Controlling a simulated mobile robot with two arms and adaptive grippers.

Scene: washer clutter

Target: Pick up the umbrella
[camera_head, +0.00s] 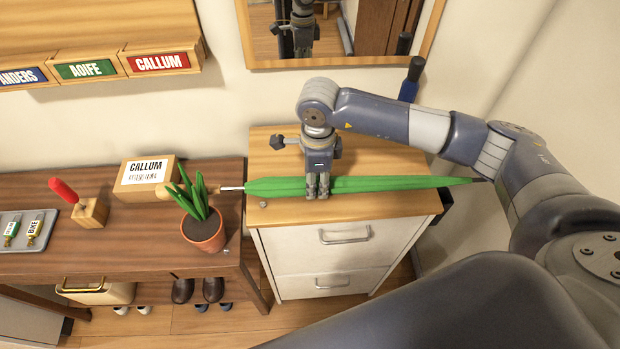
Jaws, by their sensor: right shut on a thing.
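The green umbrella (383,184) lies lengthwise over the wooden top of a white drawer cabinet. Its wooden handle (178,190) reaches left past the potted plant, and its dark tip points right, past the cabinet's edge. My right gripper (317,192) points down from above and is shut on the umbrella's green canopy, left of its middle. I cannot tell whether the umbrella touches the cabinet top. My left gripper is not in view.
A potted plant (203,228) stands beside the umbrella's handle, with leaves close to it. A box labelled CALLUM (146,176) sits behind. The cabinet top (385,207) is mostly clear. A mirror (345,50) hangs behind; a dark-blue object (410,82) stands near the back right.

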